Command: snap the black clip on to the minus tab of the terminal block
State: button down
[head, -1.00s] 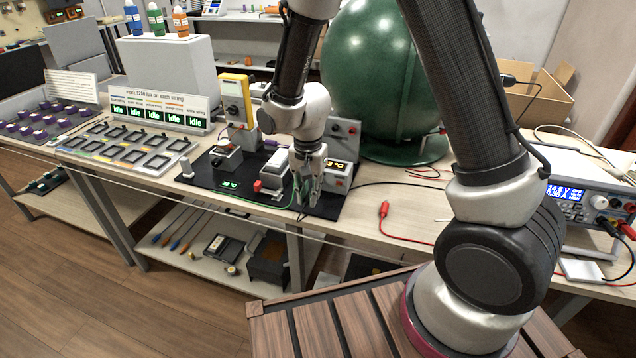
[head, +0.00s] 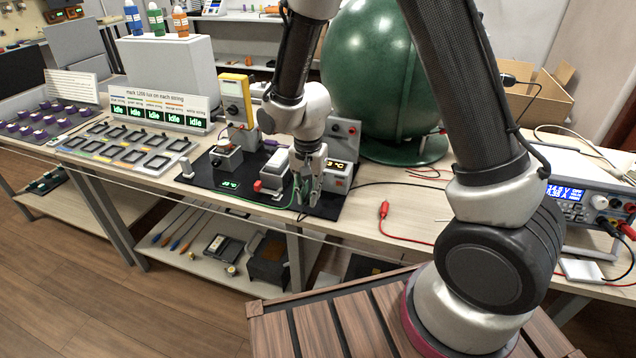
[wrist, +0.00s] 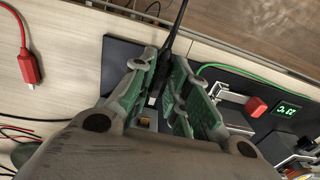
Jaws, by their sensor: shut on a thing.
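My gripper (head: 310,194) points down over the front right part of a black mat (head: 322,212). In the wrist view its green-padded fingers (wrist: 164,68) are closed around the black clip (wrist: 157,88), whose lead runs up and away. The clip is mostly hidden between the fingers; in the head view only a dark tip and lead show below them. A small pale piece with a brassy spot (wrist: 148,123) shows between the fingers near the palm; I cannot tell whether it is the terminal block. The minus tab is not distinguishable, nor whether the clip touches it.
A red clip (head: 384,208) lies on the bench to the right; the wrist view shows it too (wrist: 28,66). A white device with a red end (head: 272,178) stands left of my gripper. A green wire (wrist: 230,68) crosses the mat. A power supply (head: 580,200) stands at right.

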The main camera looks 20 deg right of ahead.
jog(key=shift+w+d, duration=0.1)
jog(key=shift+w, duration=0.1)
jog(key=shift+w+d, duration=0.7)
jog(key=shift+w, duration=0.35)
jog(key=shift+w+d, duration=0.1)
jog(key=shift+w, duration=0.05)
dwell(0.4)
jog(key=shift+w+d, duration=0.2)
jog(key=shift+w, duration=0.1)
jog(key=c, duration=1.3)
grip_release()
